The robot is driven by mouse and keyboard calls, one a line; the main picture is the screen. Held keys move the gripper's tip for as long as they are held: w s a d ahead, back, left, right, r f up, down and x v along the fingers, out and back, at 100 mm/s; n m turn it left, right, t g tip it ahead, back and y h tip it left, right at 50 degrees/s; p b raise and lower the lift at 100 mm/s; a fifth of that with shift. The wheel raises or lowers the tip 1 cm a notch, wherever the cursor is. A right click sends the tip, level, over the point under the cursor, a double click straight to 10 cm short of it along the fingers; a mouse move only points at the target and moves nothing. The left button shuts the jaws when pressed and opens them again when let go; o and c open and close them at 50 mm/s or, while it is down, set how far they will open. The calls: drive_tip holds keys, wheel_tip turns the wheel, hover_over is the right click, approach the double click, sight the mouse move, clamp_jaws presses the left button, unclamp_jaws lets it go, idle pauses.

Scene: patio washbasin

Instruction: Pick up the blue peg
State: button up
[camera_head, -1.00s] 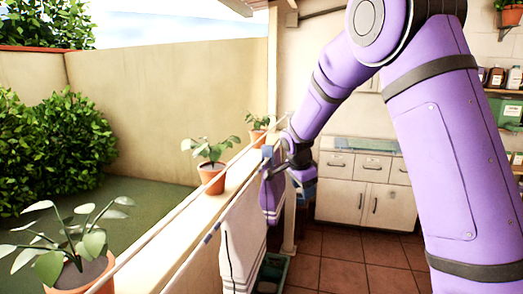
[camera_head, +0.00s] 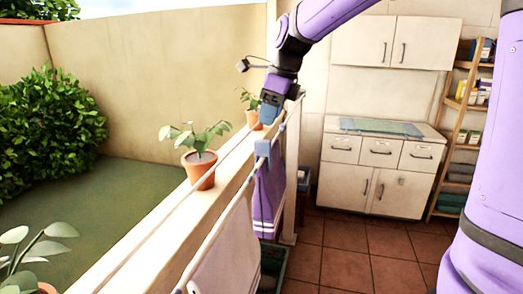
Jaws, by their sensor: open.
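The blue peg (camera_head: 263,149) is clipped on the white rail, at the top of a hanging purple towel (camera_head: 268,198). My gripper (camera_head: 267,118) is just above and slightly right of the peg in the picture, pointing down. Its jaws are open, with no object seen in them. A small gap seems to show between the fingertips and the peg, though depth is hard to judge.
A white cloth (camera_head: 226,255) hangs from the rail nearer to me. Potted plants (camera_head: 198,170) stand on the ledge left of the rail. A green crate (camera_head: 273,262) is on the floor below. A white cabinet (camera_head: 378,165) stands behind, with open tiled floor before it.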

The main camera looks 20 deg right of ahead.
sight(264, 141)
drive_tip(key=shift+w+d+x, duration=0.15)
drive_tip(key=shift+x, duration=1.9)
drive_tip(key=shift+w+d+x, duration=0.1)
drive_tip(key=shift+x, duration=2)
clamp_jaws()
